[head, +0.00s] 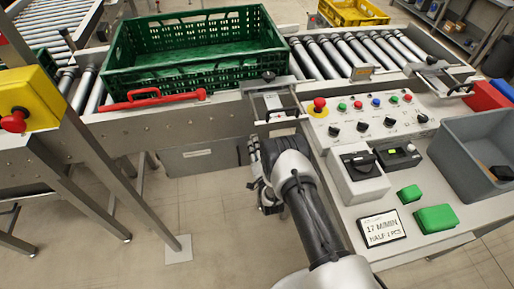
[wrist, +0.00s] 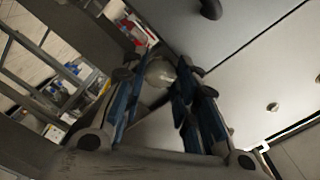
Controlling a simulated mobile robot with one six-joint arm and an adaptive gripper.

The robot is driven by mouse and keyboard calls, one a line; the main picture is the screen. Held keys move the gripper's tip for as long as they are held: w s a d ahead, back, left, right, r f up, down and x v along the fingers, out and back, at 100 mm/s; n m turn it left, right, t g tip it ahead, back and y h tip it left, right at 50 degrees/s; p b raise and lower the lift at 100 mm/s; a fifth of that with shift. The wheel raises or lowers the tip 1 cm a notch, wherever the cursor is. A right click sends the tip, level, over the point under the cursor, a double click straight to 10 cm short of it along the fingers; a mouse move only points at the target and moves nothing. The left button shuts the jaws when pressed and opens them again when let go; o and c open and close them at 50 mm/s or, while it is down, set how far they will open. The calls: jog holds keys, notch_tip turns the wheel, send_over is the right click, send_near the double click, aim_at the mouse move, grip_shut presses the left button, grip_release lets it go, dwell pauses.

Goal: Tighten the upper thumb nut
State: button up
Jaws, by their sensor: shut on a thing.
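My gripper (head: 258,178) is in front of the conveyor's side, below the metal bracket (head: 270,103) with a black knob (head: 268,76) on top.
A green crate (head: 196,78) stands on the roller conveyor above, with a red bar handle (head: 150,98) in front. The control panel (head: 365,112) and a grey bin (head: 455,140) are on the right. A yellow emergency-stop box (head: 30,98) is at left.

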jog(key=shift+m, duration=2.2)
jog(key=o, duration=1.1)
jog(key=shift+c, duration=0.2)
jog(key=s+d, duration=0.2)
jog(key=s, duration=0.9)
jog(key=shift+s+d, duration=0.2)
jog(key=shift+s, duration=0.2)
